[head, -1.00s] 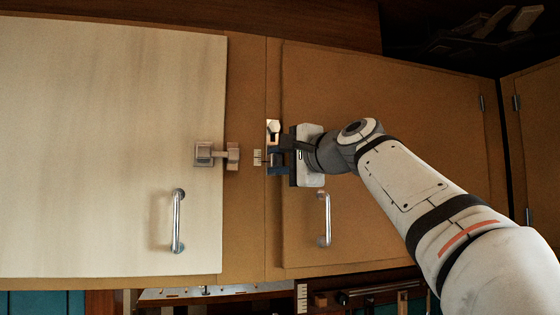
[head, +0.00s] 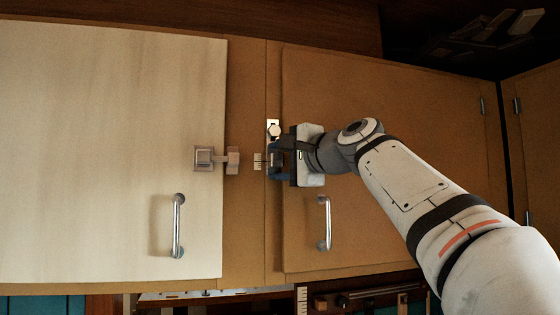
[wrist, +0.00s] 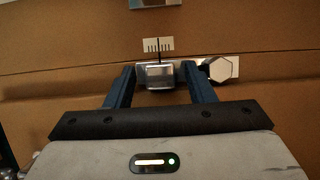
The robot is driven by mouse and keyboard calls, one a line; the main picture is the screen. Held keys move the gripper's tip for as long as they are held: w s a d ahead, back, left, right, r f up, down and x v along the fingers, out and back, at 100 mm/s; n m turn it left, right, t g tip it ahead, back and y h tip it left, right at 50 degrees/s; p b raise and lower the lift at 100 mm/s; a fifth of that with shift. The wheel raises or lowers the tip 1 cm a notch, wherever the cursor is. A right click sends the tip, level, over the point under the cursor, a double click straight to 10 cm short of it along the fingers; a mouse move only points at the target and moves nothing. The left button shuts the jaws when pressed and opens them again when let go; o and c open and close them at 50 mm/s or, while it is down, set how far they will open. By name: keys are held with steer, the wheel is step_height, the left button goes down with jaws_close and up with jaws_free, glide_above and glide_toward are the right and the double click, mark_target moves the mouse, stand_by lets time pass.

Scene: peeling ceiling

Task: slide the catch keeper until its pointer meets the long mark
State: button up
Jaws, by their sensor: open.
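The catch keeper (wrist: 160,75) is a small grey metal block on the brown cabinet front. In the wrist view it sits between the two fingers of my gripper (wrist: 161,84), with the left finger very close to it and a gap to the right finger. The gripper is open. A thin dark pointer (wrist: 158,50) runs up from the keeper onto a pale scale plate (wrist: 150,45) with several short marks. I cannot tell which mark is the long one. In the head view my gripper (head: 276,160) largely hides the keeper; the scale plate (head: 257,161) shows just left of it.
A hex bolt (wrist: 217,70) on a metal plate stands close beside the right finger. A grey latch (head: 205,158) is on the pale left door (head: 110,140). Bar handles hang on the left door (head: 177,226) and the right door (head: 324,224).

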steer(key=b+v, duration=0.2)
steer(key=v, duration=0.5)
steer(key=shift+s+d+b, duration=0.2)
steer(key=shift+s+b, duration=0.1)
steer(key=shift+s, duration=0.05)
steer(key=s+d+f+n+g+h, duration=0.1)
steer(key=d+f+n+g+h, duration=0.15)
steer(key=f, duration=1.05)
steer(key=s+d+f+n+g+h, duration=0.1)
steer(key=f+g+h, duration=0.15)
steer(key=f, duration=1.05)
steer(key=s+d+f+n+g+h, duration=0.2)
steer(key=s+f, duration=0.4)
steer(key=f, duration=0.4)
steer(key=s+d+f+n+g+h, duration=0.1)
steer(key=s+d+f+n+h, duration=0.1)
steer(key=s+f, duration=0.5)
steer(key=s+d+f+n+g+h, duration=0.2)
steer(key=s+f, duration=0.4)
steer(key=f, duration=0.8)
steer(key=shift+s+d+f+n+g, duration=0.2)
steer(key=shift+d+f+n+g, duration=0.1)
steer(key=shift+d+n, duration=0.2)
